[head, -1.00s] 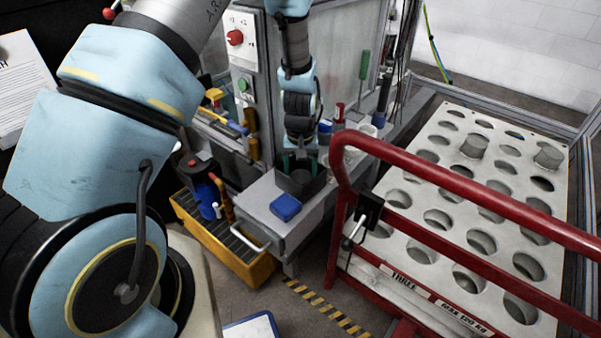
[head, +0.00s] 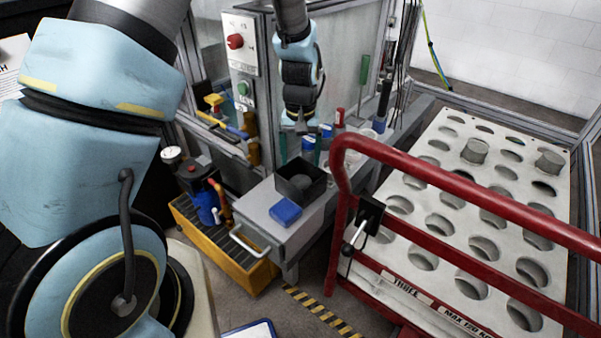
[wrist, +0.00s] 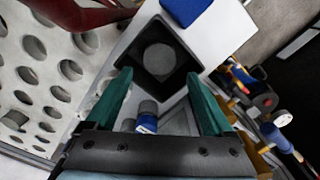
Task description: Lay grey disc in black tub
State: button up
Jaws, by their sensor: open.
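The black tub (head: 288,192) stands on the grey bench top, and it shows in the wrist view (wrist: 186,62) just beyond my fingertips. The grey disc (wrist: 160,58) lies inside the tub on its floor; in the head view it is the grey round patch (head: 300,182) in the tub. My gripper (head: 301,148) is above and behind the tub, pointing down. In the wrist view its two green fingers (wrist: 158,88) are wide apart with nothing between them, clear of the disc.
A blue box (head: 285,211) sits in front of the tub on the bench. A red-railed cart (head: 420,215) with a holed white plate stands at right. A yellow bin (head: 235,262) is on the floor. Bottles and cups crowd the bench behind the gripper.

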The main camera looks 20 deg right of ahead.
jog(key=shift+r, duration=2.25)
jog(key=w+a+r+n, duration=0.1)
jog(key=a+r, duration=0.2)
jog(key=a, duration=0.6)
jog(key=w+a+r+n, duration=0.1)
jog(key=a+r, duration=0.2)
jog(key=a, duration=0.6)
jog(key=s+a+r+n, duration=0.1)
jog(key=s+a, duration=0.1)
jog(key=a, duration=0.4)
jog(key=s+a+r+n+t, duration=0.1)
jog(key=s+a+r, duration=0.1)
jog(key=a, duration=0.4)
jog(key=shift+s+t, duration=0.3)
jog(key=shift+s, duration=0.5)
jog(key=shift+r, duration=0.1)
